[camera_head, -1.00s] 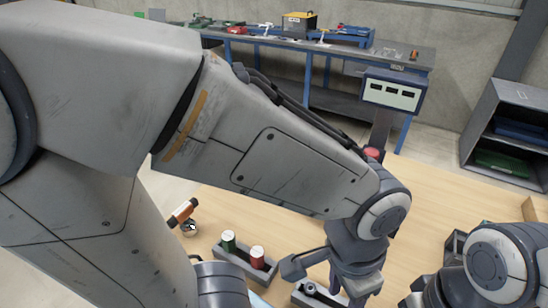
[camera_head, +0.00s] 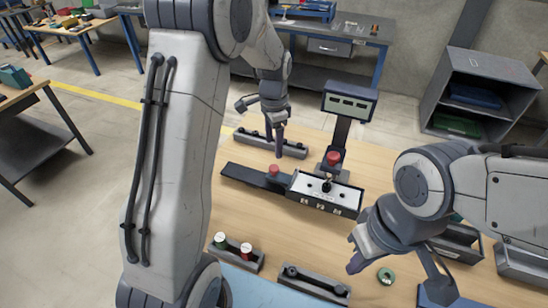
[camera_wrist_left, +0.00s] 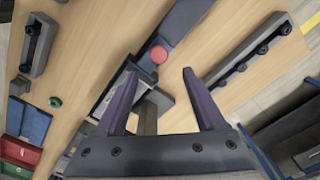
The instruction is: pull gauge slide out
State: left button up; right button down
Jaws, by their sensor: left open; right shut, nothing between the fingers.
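A gauge fixture stands on the wooden table. It has a box with a white top (camera_head: 325,188) and a long dark bar (camera_head: 240,177) reaching left from it. A red knob (camera_head: 274,170) stands on the bar; it also shows in the left wrist view (camera_wrist_left: 159,54). I cannot tell which part is the slide. My left gripper (camera_head: 277,148) hangs beyond the bar, near the back rail. In the left wrist view it is open (camera_wrist_left: 158,85), with nothing seen between its fingers. My right gripper (camera_head: 357,263) is shut and empty over the table's front right.
A grey rail with studs (camera_head: 294,149) lies behind the fixture. A display (camera_head: 350,103) on a post with a red button (camera_head: 333,158) stands behind the box. In front are a tray with green and red cylinders (camera_head: 233,255), another holder (camera_head: 313,284) and a green ring (camera_head: 386,276).

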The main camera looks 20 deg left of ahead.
aim_at(274, 167)
pick_arm(q)
notch_tip(274, 167, down, 9)
jog(key=shift+s+p, duration=0.1)
jog(key=shift+p, duration=0.9)
grip_shut()
dwell(0.7)
